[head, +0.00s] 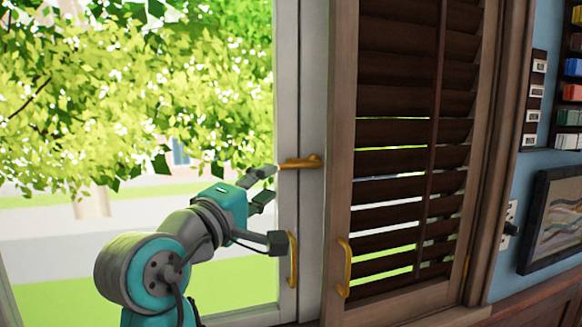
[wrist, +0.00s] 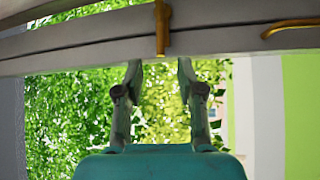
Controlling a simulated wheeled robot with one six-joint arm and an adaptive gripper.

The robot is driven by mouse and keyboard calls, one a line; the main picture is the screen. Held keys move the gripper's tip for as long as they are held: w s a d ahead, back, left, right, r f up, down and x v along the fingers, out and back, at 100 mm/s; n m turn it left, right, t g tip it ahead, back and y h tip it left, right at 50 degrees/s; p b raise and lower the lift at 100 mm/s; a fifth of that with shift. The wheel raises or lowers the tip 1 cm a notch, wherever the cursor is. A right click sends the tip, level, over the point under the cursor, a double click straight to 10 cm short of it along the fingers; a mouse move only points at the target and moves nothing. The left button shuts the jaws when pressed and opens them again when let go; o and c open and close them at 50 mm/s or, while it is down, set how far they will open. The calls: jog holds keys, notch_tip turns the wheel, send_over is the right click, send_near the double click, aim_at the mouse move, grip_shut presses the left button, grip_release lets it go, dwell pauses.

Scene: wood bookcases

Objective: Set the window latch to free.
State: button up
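The window latch (head: 301,162) is a gold lever on the pale window frame, lying level across it in the head view. In the wrist view the latch (wrist: 162,28) stands upright in the picture, across the pale frame bar. My gripper (head: 270,185) is just left of the latch and slightly lower in the head view. In the wrist view my gripper (wrist: 159,68) has two fingers spread apart, with nothing between them. The latch lies past the fingertips, lined up with the gap. Whether a finger touches the frame cannot be told.
A gold pull handle (head: 292,260) is on the window frame below the latch; a gold handle also shows in the wrist view (wrist: 290,27). A dark louvred shutter (head: 400,150) with its own gold handle (head: 344,268) stands right. A framed picture (head: 555,220) hangs beyond.

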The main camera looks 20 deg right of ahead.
aim_at(289, 168)
jog(key=x, duration=1)
grip_shut()
